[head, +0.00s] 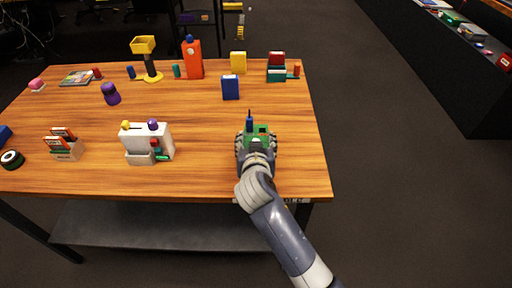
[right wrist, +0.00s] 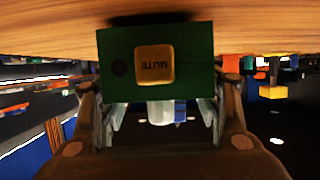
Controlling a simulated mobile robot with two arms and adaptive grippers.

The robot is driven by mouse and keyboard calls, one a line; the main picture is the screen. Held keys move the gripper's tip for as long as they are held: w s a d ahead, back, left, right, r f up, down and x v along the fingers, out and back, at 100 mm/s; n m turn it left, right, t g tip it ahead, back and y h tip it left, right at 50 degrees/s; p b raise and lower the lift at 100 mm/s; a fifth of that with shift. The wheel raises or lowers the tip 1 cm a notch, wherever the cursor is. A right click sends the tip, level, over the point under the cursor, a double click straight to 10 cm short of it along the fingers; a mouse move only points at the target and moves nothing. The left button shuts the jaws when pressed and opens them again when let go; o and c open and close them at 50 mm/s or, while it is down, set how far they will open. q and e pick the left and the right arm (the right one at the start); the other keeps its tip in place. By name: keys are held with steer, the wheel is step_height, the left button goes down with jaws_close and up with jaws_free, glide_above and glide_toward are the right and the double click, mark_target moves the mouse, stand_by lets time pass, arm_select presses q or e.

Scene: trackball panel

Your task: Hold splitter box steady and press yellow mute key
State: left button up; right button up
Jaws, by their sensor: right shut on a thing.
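The green splitter box (head: 262,129) stands near the table's front right part, and its green face fills the middle of the right wrist view (right wrist: 200,45). That face carries a square yellow mute key (right wrist: 155,66), its word upside down in this view, with a dark round spot beside it. I cannot make out the key in the head view. My right gripper (head: 256,143) is shut on the box, one finger along each side, as the right wrist view (right wrist: 157,95) also shows. My left gripper is not in view.
The wooden table (head: 210,125) holds a white block with coloured knobs (head: 147,145) to the left, a card holder (head: 65,146), and a blue box (head: 230,87) behind. An orange bottle (head: 193,60) and a yellow-topped stand (head: 146,60) are farther back. The table is clear just left of my gripper.

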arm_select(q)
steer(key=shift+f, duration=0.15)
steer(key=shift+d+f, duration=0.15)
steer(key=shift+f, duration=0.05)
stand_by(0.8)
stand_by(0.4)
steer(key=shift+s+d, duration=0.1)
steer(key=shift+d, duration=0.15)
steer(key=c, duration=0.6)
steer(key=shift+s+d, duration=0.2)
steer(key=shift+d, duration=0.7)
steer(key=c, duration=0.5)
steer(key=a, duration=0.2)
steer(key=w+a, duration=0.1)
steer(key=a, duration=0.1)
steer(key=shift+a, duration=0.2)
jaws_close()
